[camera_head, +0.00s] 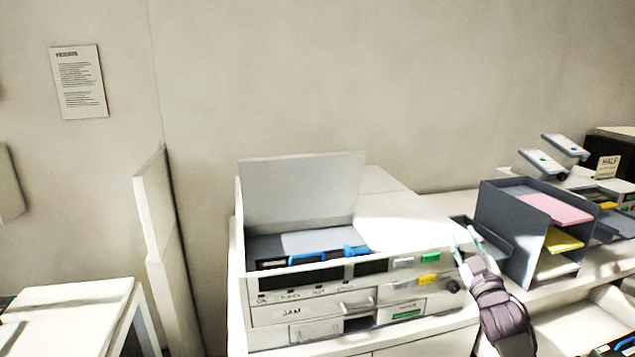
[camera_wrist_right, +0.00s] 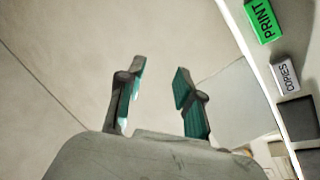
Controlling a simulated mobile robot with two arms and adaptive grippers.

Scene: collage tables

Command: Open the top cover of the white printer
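The white printer (camera_head: 408,222) stands on a white counter in the middle of the head view. Its top cover (camera_head: 303,190) is raised and stands nearly upright at the back of an open bay. A blue handle (camera_head: 293,260) and a blue knob (camera_head: 356,250) show inside the bay. My right gripper (camera_head: 466,238) is at the printer's right front corner, apart from the cover. In the wrist view its two fingers (camera_wrist_right: 160,82) are spread with nothing between them. My left gripper is not in view.
A dark paper organizer (camera_head: 502,222) with coloured sheets stands right of the printer. A pale partition (camera_head: 155,205) stands to the left.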

